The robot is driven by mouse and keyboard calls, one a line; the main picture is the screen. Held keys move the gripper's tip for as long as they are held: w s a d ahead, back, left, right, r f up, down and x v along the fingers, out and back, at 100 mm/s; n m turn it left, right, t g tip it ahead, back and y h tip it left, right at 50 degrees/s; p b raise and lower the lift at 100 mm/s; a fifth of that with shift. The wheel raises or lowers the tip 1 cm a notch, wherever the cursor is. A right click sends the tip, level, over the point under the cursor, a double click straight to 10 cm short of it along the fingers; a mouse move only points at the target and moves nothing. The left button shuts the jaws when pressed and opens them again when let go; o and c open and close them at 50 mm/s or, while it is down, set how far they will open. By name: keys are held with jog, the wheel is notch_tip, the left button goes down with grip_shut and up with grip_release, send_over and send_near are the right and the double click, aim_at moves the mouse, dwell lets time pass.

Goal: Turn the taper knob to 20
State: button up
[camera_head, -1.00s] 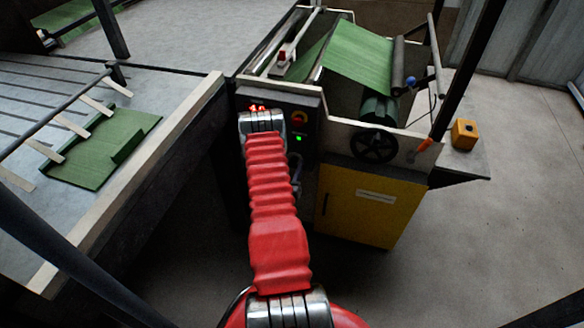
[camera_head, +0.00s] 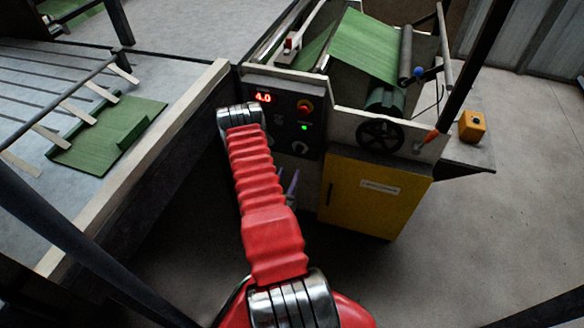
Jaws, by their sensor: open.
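A dark control panel (camera_head: 283,122) on the front of the machine bears a red lit display (camera_head: 263,97) that reads 4.0. A round knob with a pale pointer (camera_head: 300,148) sits low on the panel, below a green light (camera_head: 304,127). It looks like the taper knob, but its label is too small to read. The tips of my gripper (camera_head: 290,183) show just below the panel, apart from the knob in the picture. They look open and empty. My red arm hides the rest of the gripper and the panel's lower left.
A red button (camera_head: 305,106) is above the green light. A black handwheel (camera_head: 380,135) and a yellow cabinet door (camera_head: 373,195) are to the right. The table edge (camera_head: 140,160) with green sheet (camera_head: 110,135) is to the left. Bare floor lies in front.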

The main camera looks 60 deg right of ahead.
jog(key=a, duration=0.2)
jog(key=shift+s+a, duration=0.2)
jog(key=shift+a, duration=0.15)
jog(key=shift+f, duration=0.15)
